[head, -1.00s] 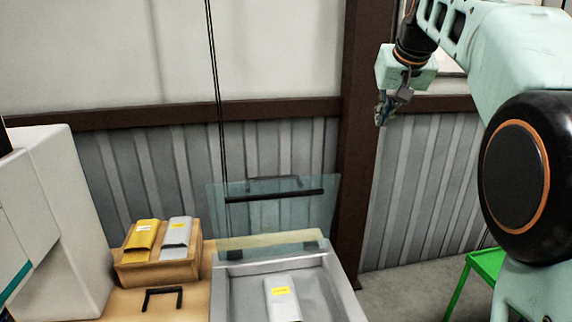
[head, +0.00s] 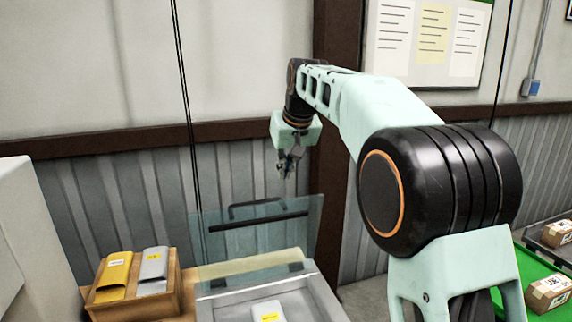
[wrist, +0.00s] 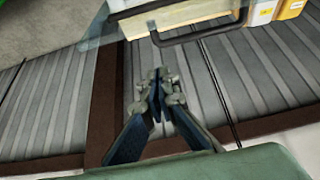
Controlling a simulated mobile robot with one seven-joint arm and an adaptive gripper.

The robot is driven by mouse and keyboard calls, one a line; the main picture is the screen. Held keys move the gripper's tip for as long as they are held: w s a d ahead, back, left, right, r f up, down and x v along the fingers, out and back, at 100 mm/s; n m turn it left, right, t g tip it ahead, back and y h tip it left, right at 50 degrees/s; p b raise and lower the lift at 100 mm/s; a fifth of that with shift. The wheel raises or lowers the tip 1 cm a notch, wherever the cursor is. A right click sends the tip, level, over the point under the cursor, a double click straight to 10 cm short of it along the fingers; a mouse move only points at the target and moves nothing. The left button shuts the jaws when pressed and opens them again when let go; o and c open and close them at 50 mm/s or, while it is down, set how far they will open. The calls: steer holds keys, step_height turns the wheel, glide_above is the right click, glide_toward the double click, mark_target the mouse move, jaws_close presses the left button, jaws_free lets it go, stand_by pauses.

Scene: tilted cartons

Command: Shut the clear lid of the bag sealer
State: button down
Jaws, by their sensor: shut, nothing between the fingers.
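The clear lid (head: 262,240) of the bag sealer (head: 325,296) stands raised at the back of the sealer, with a dark bar and a black handle (head: 258,208) near its upper part. In the wrist view my closed fingers (wrist: 158,80) point toward the lid's handle (wrist: 200,38), with a visible gap.
A wooden box (head: 165,300) with a gold pouch (head: 115,275) and a silver pouch (head: 153,270) stands left of the sealer. A white machine (head: 35,240) is at far left. A green table (head: 520,295) with cartons is at right. A brown post and ribbed wall stand behind.

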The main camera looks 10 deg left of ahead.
steer(key=x, duration=0.5)
steer(key=shift+f+p, duration=0.15)
steer(key=shift+p, duration=0.15)
steer(key=shift+s+d+f, duration=0.15)
steer(key=shift+s, duration=0.2)
steer(key=shift+s+d, duration=0.2)
steer(key=shift+s, duration=0.25)
steer(key=shift+s+d, duration=0.25)
steer(key=shift+s, duration=0.25)
steer(key=shift+s+d+f, duration=0.15)
steer(key=shift+s+d, duration=0.1)
steer(key=shift+s, duration=0.2)
steer(key=shift+f+b, duration=0.15)
steer(key=shift+b, duration=0.15)
